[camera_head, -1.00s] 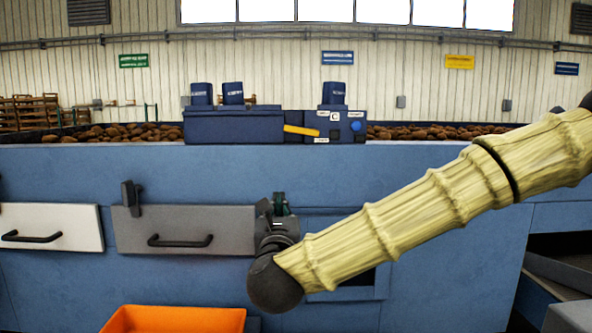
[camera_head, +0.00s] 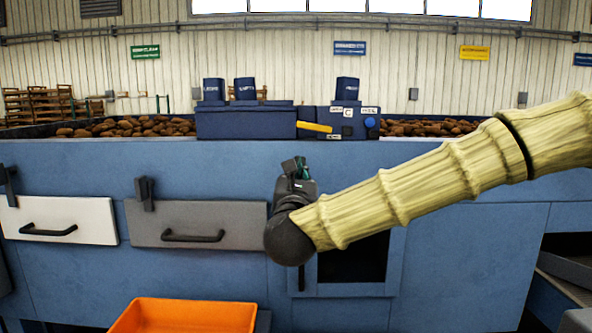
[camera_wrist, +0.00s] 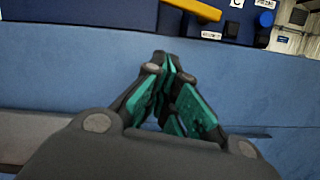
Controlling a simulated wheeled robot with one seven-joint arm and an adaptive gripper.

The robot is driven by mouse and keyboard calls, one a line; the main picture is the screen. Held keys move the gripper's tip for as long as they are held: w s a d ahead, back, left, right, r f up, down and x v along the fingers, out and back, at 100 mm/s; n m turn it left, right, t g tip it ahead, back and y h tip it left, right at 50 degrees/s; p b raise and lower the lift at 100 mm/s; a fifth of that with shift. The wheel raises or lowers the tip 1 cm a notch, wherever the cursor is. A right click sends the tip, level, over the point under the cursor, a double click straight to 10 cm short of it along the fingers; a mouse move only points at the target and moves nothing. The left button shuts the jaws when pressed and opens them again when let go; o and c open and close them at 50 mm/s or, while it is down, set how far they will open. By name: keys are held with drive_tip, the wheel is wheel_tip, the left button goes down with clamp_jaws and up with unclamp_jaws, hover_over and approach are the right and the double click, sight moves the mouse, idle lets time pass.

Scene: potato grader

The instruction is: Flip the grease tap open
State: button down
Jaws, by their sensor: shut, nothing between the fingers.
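A yellow lever (camera_head: 315,127) lies nearly level on the front of a dark blue control box on top of the blue machine; it may be the grease tap's handle, but the labels are too small to read. It also shows at the top of the wrist view (camera_wrist: 194,8). My gripper (camera_head: 297,166) is in front of the machine's blue front panel, lower in the picture than the lever and apart from it. In the wrist view its green-padded fingers (camera_wrist: 168,62) meet at the tips, empty, pointing toward the panel's top edge.
A blue knob (camera_head: 369,122) sits right of the lever. Dark blue blocks (camera_head: 246,89) stand upright on the boxes. Below are a grey drawer (camera_head: 196,222), a white drawer (camera_head: 58,218), a dark opening (camera_head: 355,262) and an orange crate (camera_head: 185,316). Potatoes (camera_head: 140,127) lie behind the edge.

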sight(314, 126)
drive_tip(key=p+x, duration=0.1)
drive_tip(key=x, duration=0.3)
drive_tip(key=shift+w+r+p, duration=0.25)
drive_tip(key=shift+p, duration=0.1)
drive_tip(key=r+p, duration=0.1)
drive_tip(key=r, duration=0.1)
drive_tip(key=shift+w+d+r+p, duration=0.2)
drive_tip(key=shift+w+r+p, duration=0.1)
drive_tip(key=shift+w+p, duration=0.1)
drive_tip(key=shift+s+d+r, duration=0.15)
drive_tip(key=shift+r, duration=0.35)
drive_tip(key=shift+p, duration=0.3)
